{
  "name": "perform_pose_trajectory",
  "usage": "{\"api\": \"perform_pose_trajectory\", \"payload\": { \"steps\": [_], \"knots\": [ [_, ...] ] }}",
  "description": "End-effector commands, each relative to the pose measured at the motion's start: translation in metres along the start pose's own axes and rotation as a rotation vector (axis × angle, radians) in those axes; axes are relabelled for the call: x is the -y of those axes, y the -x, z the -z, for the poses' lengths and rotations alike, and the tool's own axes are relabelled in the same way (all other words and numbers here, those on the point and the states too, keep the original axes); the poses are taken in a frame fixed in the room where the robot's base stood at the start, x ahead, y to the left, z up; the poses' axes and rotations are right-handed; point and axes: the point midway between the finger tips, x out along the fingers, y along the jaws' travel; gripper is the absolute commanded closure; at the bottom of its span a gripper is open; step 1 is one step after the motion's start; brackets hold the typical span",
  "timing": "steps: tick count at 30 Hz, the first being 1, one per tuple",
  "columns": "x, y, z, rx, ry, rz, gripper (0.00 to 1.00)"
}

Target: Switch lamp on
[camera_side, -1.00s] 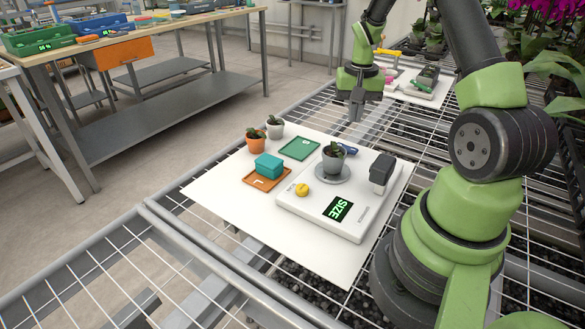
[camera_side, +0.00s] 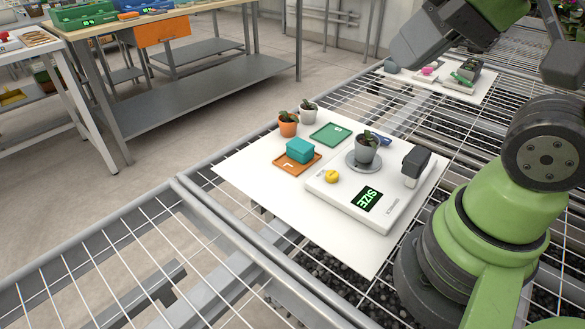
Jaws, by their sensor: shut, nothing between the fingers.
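The lamp is most likely the dark block head on a short white post (camera_side: 415,163), at the right corner of a white device. I see no clear glow under the dark head. My gripper (camera_side: 396,58) is at the top right, high and far behind the device, well apart from lamp and knob. It looks shut and empty; its fingers are small and hard to make out.
On the white mat (camera_side: 270,200) are a grey pot (camera_side: 366,150) on a saucer, an orange tray (camera_side: 285,166) with a teal box (camera_side: 300,149), a green tray (camera_side: 330,133) and two small plants (camera_side: 288,125). A second mat (camera_side: 487,88) with objects lies behind.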

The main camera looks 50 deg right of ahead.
Motion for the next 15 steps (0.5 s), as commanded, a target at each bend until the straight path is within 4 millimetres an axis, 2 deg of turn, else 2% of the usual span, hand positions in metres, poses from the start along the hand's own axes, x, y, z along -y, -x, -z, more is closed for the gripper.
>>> {"api": "perform_pose_trajectory", "payload": {
  "steps": [10,15],
  "knots": [
    [0.001,0.001,-0.003,-0.004,0.008,0.01,1.0],
    [-0.001,-0.001,0.008,0.009,0.082,-0.018,1.0]
  ]
}}
